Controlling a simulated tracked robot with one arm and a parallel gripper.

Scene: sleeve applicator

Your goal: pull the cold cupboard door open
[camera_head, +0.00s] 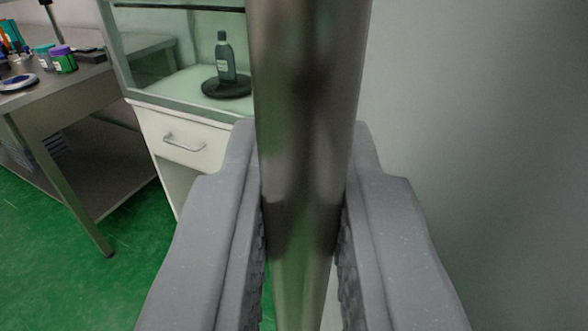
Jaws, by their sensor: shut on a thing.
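A thick metal bar handle (308,85) stands upright in the middle of the view, very close to the camera. My gripper (303,225) has one grey finger on each side of the bar and is shut on it. A plain pale grey surface (480,110), which looks like the cold cupboard door, fills the right side. The door's edges are out of view, so I cannot tell whether it stands open or shut. The ends of the bar are also out of view.
A steel table (75,95) with small jars and a dish stands at the left. A glass-fronted cabinet (175,85) holds a dark bottle (225,58) on a round black base, above a white drawer (180,140). Green floor (60,260) shows clear at lower left.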

